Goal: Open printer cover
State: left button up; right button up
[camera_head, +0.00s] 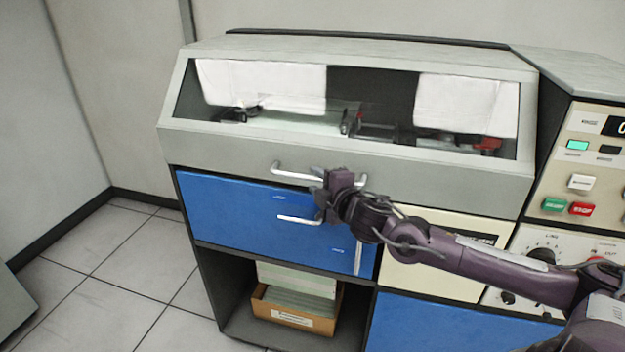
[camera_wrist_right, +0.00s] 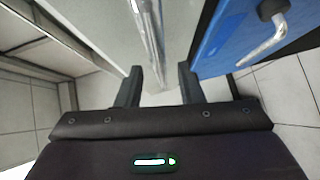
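The printer cover (camera_head: 400,168) is a grey slanted front with a long window, and it sits down on the cabinet. A bright metal bar handle (camera_head: 296,174) runs along its lower front. My right gripper (camera_head: 322,190) is at this handle, hiding part of it. In the right wrist view, my right gripper's fingers (camera_wrist_right: 160,88) stand apart, with a shiny metal bar (camera_wrist_right: 152,35) in line with the gap. I cannot tell whether the bar is fully between the fingertips. My left gripper is not in view.
A blue panel (camera_head: 225,205) with its own handle (camera_head: 298,219) lies just below the cover. A box of cards (camera_head: 290,308) sits on the open shelf underneath. A control panel with buttons (camera_head: 581,209) stands at the right. Tiled floor is clear at the left.

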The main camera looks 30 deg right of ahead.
jog(key=shift+w+f, duration=0.2)
jog(key=shift+w, duration=1.15)
grip_shut()
